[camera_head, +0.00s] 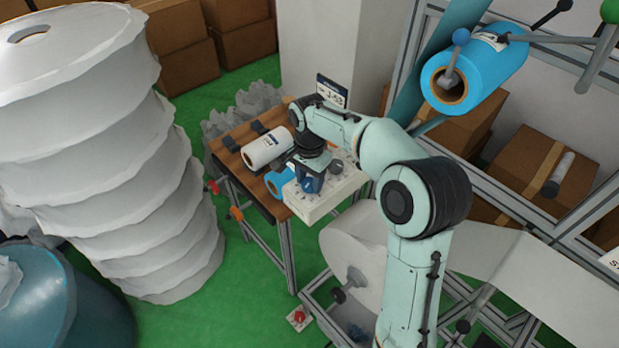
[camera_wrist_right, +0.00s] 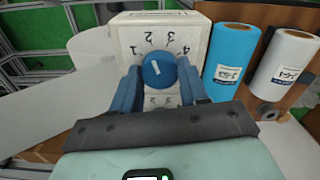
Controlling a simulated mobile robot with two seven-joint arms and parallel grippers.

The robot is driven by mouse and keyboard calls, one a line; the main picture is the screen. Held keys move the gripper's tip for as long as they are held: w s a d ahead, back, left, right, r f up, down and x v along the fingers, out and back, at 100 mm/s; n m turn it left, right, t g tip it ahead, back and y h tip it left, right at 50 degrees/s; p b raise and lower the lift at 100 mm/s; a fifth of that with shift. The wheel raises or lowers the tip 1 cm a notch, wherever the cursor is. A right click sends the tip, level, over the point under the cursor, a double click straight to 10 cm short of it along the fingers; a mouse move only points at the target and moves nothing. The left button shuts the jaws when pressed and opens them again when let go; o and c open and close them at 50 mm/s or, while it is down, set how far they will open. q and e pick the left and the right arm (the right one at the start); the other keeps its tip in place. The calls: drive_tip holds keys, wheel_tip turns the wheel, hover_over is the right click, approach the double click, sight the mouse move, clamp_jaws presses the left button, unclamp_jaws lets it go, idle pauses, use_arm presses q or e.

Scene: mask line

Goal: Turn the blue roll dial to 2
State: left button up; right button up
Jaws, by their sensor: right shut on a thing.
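The blue dial (camera_wrist_right: 159,70) sits on the white control box (camera_wrist_right: 125,35), which also shows in the head view (camera_head: 318,207). Numbers arc around the dial's far side in the right wrist view, and a white mark on its face slants toward the upper left. I cannot tell exactly which number the mark meets. My right gripper (camera_wrist_right: 160,86) has its blue fingers closed on both sides of the dial. In the head view my right gripper (camera_head: 311,181) comes down onto the box and largely hides this dial. My left gripper is not in view.
A white roll (camera_head: 266,149) and a blue roll (camera_head: 279,180) lie beside the box on the wooden table (camera_head: 233,141). Another dark blue knob (camera_head: 336,167) is farther back on the box. A large blue roll (camera_head: 480,77) hangs at upper right. Tall white rolls (camera_head: 130,160) stand left.

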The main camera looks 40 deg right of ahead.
sight(310, 183)
drive_tip(key=o, duration=1.1)
drive_tip(key=shift+c, duration=0.2)
use_arm(q)
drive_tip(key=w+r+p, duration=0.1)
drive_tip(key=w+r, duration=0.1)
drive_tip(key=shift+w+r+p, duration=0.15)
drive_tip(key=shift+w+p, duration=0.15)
drive_tip(key=shift+p, duration=0.05)
use_arm(e)
wheel_tip(310, 183, up, 14)
drive_tip(key=shift+f, duration=0.25)
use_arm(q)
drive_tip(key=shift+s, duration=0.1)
use_arm(e)
drive_tip(key=shift+s+f, duration=0.1)
